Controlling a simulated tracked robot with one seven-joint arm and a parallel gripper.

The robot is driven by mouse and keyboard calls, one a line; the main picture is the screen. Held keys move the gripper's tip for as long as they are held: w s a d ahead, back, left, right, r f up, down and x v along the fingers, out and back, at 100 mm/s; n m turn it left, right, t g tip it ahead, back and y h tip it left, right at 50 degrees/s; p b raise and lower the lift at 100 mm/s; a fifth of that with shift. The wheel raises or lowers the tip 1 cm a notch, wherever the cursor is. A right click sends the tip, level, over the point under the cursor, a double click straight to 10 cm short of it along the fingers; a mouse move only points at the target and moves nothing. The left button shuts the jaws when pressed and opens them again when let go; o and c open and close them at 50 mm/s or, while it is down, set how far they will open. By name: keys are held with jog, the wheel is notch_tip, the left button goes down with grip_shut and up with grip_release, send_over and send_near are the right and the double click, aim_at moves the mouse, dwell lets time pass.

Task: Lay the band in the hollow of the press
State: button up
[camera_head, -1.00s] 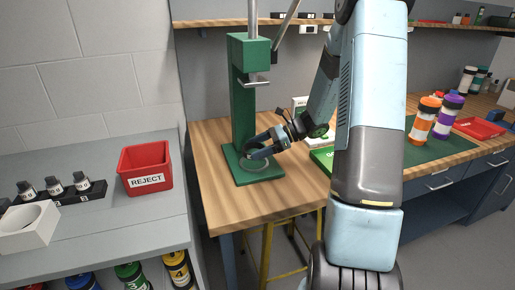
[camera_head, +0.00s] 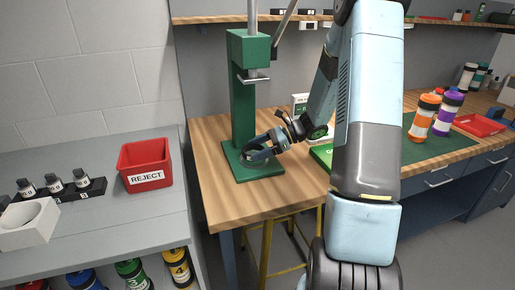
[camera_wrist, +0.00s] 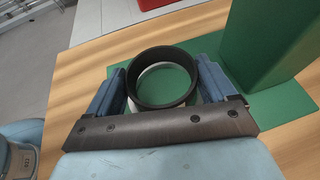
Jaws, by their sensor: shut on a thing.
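The green press (camera_head: 243,110) stands on the wooden table, its column upright and its flat base (camera_head: 262,172) under my gripper. In the wrist view my gripper (camera_wrist: 162,90) is shut on a dark round band (camera_wrist: 137,91), one blue finger on each side of it. The band is over the green base (camera_wrist: 262,118). A pale ring, seemingly the hollow's edge, shows through and under the band. I cannot tell whether the band touches the base or is just above it. In the head view my gripper (camera_head: 258,153) hides most of the band.
The press column (camera_wrist: 262,40) rises close beside my gripper. A red REJECT bin (camera_head: 145,165) and a white block with a round opening (camera_head: 28,238) stand on the grey bench at left. Orange and purple tubes (camera_head: 424,118) stand at right. The table front is clear.

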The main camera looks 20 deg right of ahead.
jog(key=shift+f, duration=0.95)
jog(key=o, duration=0.8)
jog(key=shift+o, duration=0.2)
jog(key=shift+d, duration=0.1)
jog(key=v, duration=1.3)
jog(key=shift+s+d+r, duration=0.1)
jog(key=shift+d, duration=0.15)
jog(key=shift+a+r, duration=0.1)
